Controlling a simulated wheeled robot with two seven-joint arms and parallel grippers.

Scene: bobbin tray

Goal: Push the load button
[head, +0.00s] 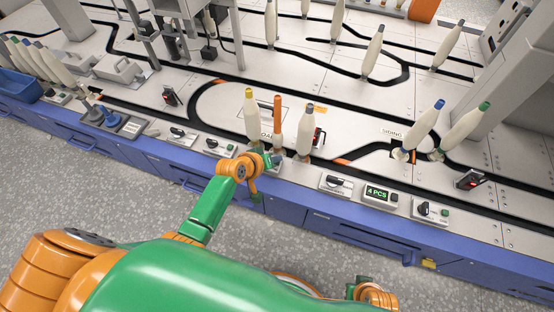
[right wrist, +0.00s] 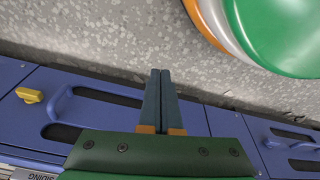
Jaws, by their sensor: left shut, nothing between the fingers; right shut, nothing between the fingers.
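The lettering of a LOAD label (head: 266,135) shows partly between bobbins near the front edge of the tray table. My left gripper (head: 272,160) is shut and empty, at the front rim just below that label. It covers the spot there, so I cannot make out the load button or tell whether the fingertips touch it. My right gripper (right wrist: 161,100) is shut with nothing between its fingers, in front of the blue cabinet face in the right wrist view.
A yellow-topped bobbin (head: 251,118), an orange post (head: 278,120) and a grey-topped bobbin (head: 306,132) stand close behind my left gripper. A switch box (head: 215,146) is to its left. A switch box (head: 336,184) and a "4 PCS" display (head: 378,194) are to its right.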

